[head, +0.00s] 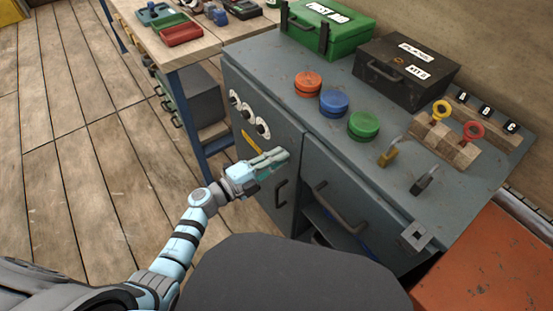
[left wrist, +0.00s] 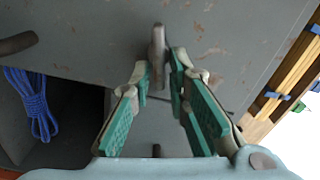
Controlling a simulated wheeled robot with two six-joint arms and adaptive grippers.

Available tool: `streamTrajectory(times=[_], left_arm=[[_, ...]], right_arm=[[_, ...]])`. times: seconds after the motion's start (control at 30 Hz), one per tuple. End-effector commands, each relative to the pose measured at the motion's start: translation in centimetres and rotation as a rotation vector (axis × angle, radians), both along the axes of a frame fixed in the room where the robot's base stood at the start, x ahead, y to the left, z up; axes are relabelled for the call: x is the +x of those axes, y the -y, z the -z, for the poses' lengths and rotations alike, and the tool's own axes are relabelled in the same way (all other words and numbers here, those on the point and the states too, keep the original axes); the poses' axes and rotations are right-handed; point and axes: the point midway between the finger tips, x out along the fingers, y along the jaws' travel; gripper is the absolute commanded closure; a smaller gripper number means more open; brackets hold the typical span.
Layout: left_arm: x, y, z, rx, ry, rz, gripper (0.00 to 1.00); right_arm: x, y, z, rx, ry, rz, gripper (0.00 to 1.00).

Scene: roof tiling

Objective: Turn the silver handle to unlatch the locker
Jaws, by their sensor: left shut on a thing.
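The grey locker (head: 290,125) stands in front of me with a worn metal top. My left gripper (head: 276,158) is at the upper part of its left door (head: 267,133). In the left wrist view, the silver handle (left wrist: 157,45) stands out from the grey door between my left fingertips (left wrist: 159,75). The fingers are shut on the handle. In the head view, my gripper hides the handle. A dark pull handle (head: 281,194) is below the gripper on the same door. My right gripper is not in view.
To the right is an open compartment with a dark bar handle (head: 340,210) and blue rope (left wrist: 33,100). Coloured buttons (head: 333,102), cases and padlocks (head: 388,154) sit on top. A workbench (head: 190,55) stands behind left.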

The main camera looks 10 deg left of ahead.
Motion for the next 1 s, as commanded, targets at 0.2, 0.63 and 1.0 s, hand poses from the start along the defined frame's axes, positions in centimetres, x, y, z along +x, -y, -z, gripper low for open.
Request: streamTrajectory(times=[0.2, 0.63, 1.0], left_arm=[[-0.19, 0.04, 0.68, 0.114, 0.086, 0.001, 1.00], [-0.20, 0.03, 0.78, 0.207, 0.162, 0.001, 1.00], [-0.19, 0.02, 0.78, 0.210, 0.164, 0.001, 1.00]], right_arm=[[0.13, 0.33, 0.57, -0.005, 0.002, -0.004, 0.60], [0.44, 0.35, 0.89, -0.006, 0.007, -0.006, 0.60], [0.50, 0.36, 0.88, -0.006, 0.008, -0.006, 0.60]])
